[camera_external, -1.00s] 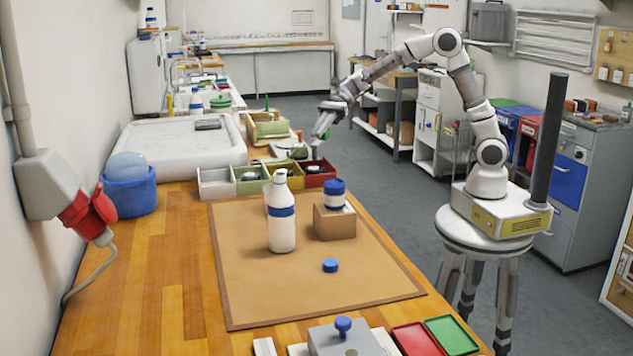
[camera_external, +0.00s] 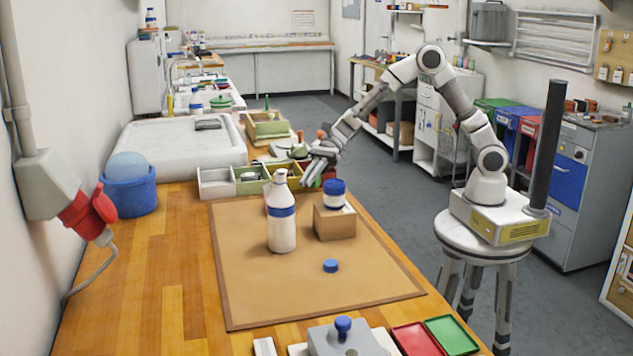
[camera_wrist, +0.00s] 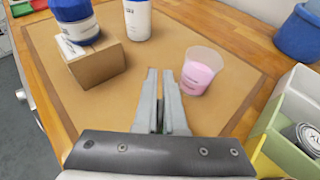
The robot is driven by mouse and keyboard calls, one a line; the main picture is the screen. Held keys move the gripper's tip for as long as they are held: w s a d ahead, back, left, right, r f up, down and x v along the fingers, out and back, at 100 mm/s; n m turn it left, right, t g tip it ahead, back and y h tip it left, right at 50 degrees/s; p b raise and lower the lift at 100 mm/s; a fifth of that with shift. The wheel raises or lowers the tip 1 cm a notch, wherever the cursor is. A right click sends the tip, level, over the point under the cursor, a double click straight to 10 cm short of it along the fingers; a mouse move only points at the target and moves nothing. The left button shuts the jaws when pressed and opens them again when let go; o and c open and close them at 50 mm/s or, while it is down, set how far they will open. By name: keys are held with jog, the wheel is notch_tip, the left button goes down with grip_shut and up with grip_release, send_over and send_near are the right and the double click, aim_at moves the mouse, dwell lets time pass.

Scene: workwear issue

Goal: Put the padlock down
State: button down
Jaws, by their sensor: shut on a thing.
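My gripper (camera_external: 312,172) is low over the red compartment at the right end of the row of small bins, beyond the brown mat (camera_external: 250,290). In the wrist view my gripper (camera_wrist: 165,75) points down toward the mat with its two fingers close together. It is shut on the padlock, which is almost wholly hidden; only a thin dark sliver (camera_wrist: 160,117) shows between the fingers. I cannot make out its shape.
A white bottle (camera_external: 282,225), a blue-lidded jar (camera_external: 335,194) on a cardboard box (camera_external: 334,223) and a blue cap (camera_external: 330,266) are on the mat. A cup of pink liquid (camera_wrist: 202,70) stands near the fingers. The mat's front is mostly clear.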

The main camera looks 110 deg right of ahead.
aim_at(308, 208)
jog(key=shift+w+a+f, duration=0.3)
jog(key=shift+a+f, duration=0.1)
jog(key=shift+f+b, duration=0.55)
jog(key=shift+f, duration=1.3)
jog(key=shift+f, duration=0.1)
jog(key=shift+f, duration=0.15)
jog(key=c, duration=1)
grip_release()
